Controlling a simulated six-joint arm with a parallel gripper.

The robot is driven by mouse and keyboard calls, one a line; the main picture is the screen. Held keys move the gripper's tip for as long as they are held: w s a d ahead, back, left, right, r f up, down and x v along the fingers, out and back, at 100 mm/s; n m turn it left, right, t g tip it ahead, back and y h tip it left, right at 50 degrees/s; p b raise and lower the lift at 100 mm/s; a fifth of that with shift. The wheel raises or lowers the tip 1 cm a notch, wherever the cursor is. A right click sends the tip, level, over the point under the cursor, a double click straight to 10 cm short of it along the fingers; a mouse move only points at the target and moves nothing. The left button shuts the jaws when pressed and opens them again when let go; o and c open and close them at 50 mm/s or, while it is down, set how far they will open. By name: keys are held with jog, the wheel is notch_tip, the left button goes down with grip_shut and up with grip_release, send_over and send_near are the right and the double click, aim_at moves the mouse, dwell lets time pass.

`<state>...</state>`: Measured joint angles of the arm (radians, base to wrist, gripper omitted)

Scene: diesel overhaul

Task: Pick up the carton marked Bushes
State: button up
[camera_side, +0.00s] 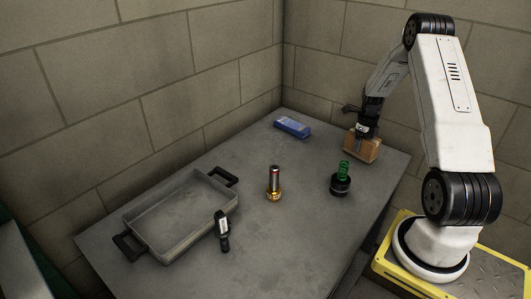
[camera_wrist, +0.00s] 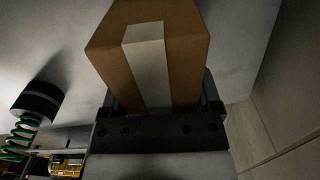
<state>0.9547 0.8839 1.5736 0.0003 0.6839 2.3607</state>
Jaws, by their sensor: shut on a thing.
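A brown cardboard carton (camera_side: 362,150) is at the far right of the grey table in the side view. It fills the upper middle of the wrist view (camera_wrist: 186,48), with a pale strip of tape or label down it. No marking can be read on it. My gripper (camera_side: 362,134) is above the carton and shut on it, its fingers on either side. The gripper also shows at the carton's near end in the wrist view (camera_wrist: 160,105). I cannot tell whether the carton touches the table.
A green spring on a black base (camera_side: 341,180) stands close in front of the carton. A blue box (camera_side: 292,127) lies at the back. A red-and-gold cylindrical part (camera_side: 274,184) stands mid-table. A grey tray (camera_side: 160,248) and a black-and-white tool (camera_side: 223,238) are at the left. Block walls stand close behind.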

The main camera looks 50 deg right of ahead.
jog(key=shift+r, duration=0.5)
jog(key=s+a+r, duration=0.1)
jog(key=r, duration=0.1)
jog(key=s+a+r, duration=0.1)
jog(key=r, duration=0.2)
jog(key=s+a+r, duration=0.1)
jog(key=r, duration=0.1)
jog(key=shift+a+r, duration=0.1)
jog(key=shift+r, duration=0.15)
jog(key=s+a+r, duration=0.4)
jog(key=s+a, duration=0.2)
jog(key=shift+s+a+r, duration=0.2)
jog(key=shift+s+a, duration=0.2)
jog(key=shift+w, duration=0.1)
